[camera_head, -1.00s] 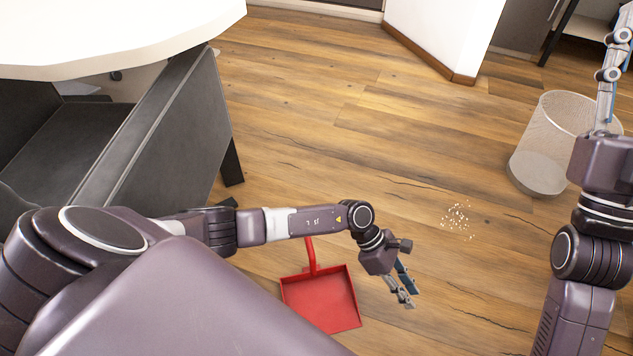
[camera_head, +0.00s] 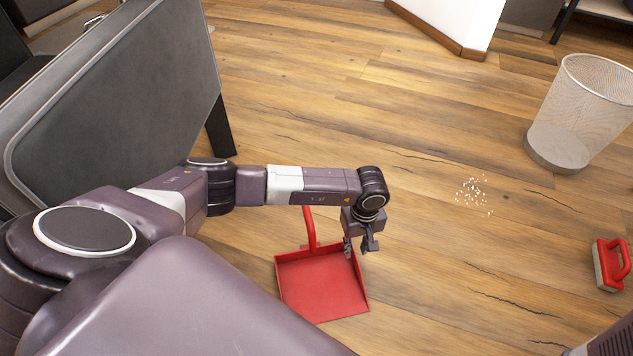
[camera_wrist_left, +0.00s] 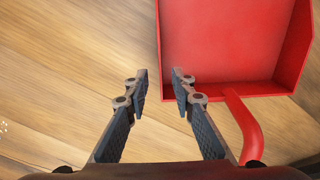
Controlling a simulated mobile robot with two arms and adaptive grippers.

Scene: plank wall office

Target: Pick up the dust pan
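The red dust pan (camera_head: 322,289) lies on the wooden floor in the head view, its handle (camera_head: 309,228) pointing up the picture and partly hidden by my left arm. My left gripper (camera_head: 361,247) points down over the pan's right edge near the handle end. In the left wrist view, the two fingertips (camera_wrist_left: 160,80) are apart with nothing between them. There the pan (camera_wrist_left: 225,45) fills the upper right, and its handle (camera_wrist_left: 246,125) runs down to the right of the right finger. My right gripper is not in view.
A red brush (camera_head: 611,266) lies on the floor at the right. White crumbs (camera_head: 474,194) are scattered on the floor right of the pan. A mesh waste bin (camera_head: 580,115) stands at the upper right. A dark grey chair or panel (camera_head: 125,100) is at the left.

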